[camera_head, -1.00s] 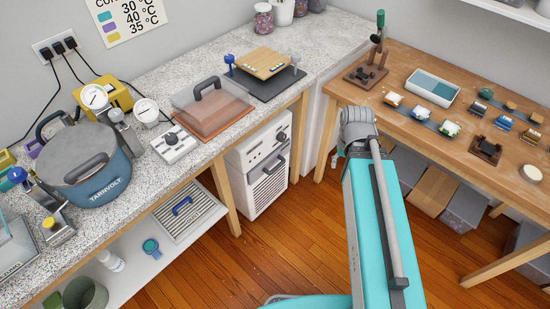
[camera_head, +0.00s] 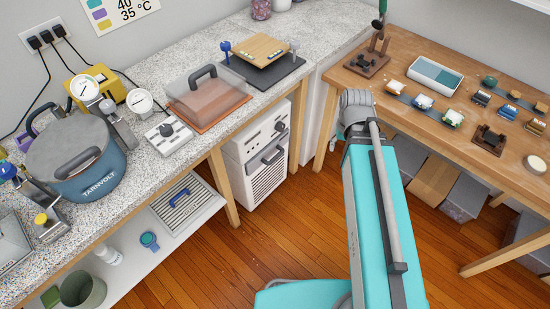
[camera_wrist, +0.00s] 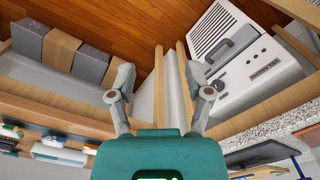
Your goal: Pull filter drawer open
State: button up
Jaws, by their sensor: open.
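A white cabinet (camera_head: 246,176) with a vent grille stands on the floor under the granite counter. Its front carries a dark handle (camera_head: 272,156), which I take to be the filter drawer's handle; the front looks closed. In the wrist view the cabinet (camera_wrist: 275,75) appears upside down at the upper right, with its handle (camera_wrist: 222,54) facing me. My gripper (camera_wrist: 157,78) is open and empty, its two fingers apart, left of the cabinet and not touching it.
The granite counter (camera_head: 325,33) and its wooden leg (camera_head: 223,187) frame the cabinet. A wooden table (camera_head: 400,110) stands at right with grey bins (camera_head: 463,197) beneath. A shelf at left holds a slatted panel (camera_head: 188,211) with a blue handle. The wooden floor (camera_head: 255,245) before the cabinet is clear.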

jog(key=w+a+f+m+b, duration=0.2)
jog(key=w+a+f+b, duration=0.2)
jog(key=w+f+b, duration=0.25)
jog(key=w+a+f+m+b, duration=0.1)
jog(key=w+a+f+b, duration=0.45)
jog(key=f+b, duration=0.25)
jog(key=m+t+y+b, duration=0.15)
jog(key=m+b, duration=0.25)
jog(key=b, duration=0.8)
send_over(276, 157)
jog(key=s+d, duration=0.1)
jog(key=d, duration=0.1)
notch_tip(276, 157, down, 13)
jog(key=shift+s+r, duration=0.15)
jog(key=f+b, duration=0.4)
jog(key=w+a+f+b, duration=0.1)
jog(key=f+b, duration=0.4)
jog(key=a+f+b, duration=0.1)
jog(key=f+b, duration=0.3)
jog(key=shift+w+f+b, duration=0.25)
jog(key=shift+f+b, duration=0.05)
jog(key=shift+b, duration=0.1)
